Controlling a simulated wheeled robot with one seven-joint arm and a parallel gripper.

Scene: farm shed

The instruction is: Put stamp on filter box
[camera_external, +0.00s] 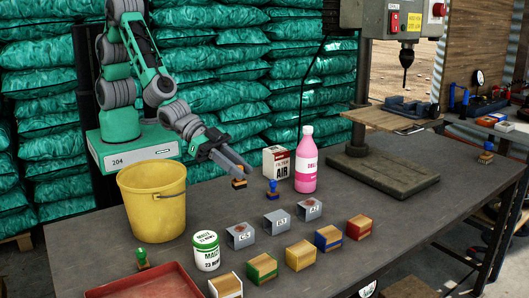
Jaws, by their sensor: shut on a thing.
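My gripper (242,172) reaches down from the upper left and is shut on a small stamp (239,183) with an orange-brown body and some blue on it. The gripper covers the stamp's upper part. I cannot tell whether its bottom touches the table. The filter box (276,164) is a white and dark red carton marked "AIR". It stands upright just right of my gripper, with its top clear. A blue-handled stamp (272,187) stands on the table in front of the box. A green-handled stamp (141,258) stands at the front left.
A pink bottle (306,160) stands close right of the box. A yellow bucket (153,205) and a white can (206,250) are left. Several grey and coloured blocks (301,254) line the front. A drill press (385,182) stands right. Another stamp (486,153) is at the far right.

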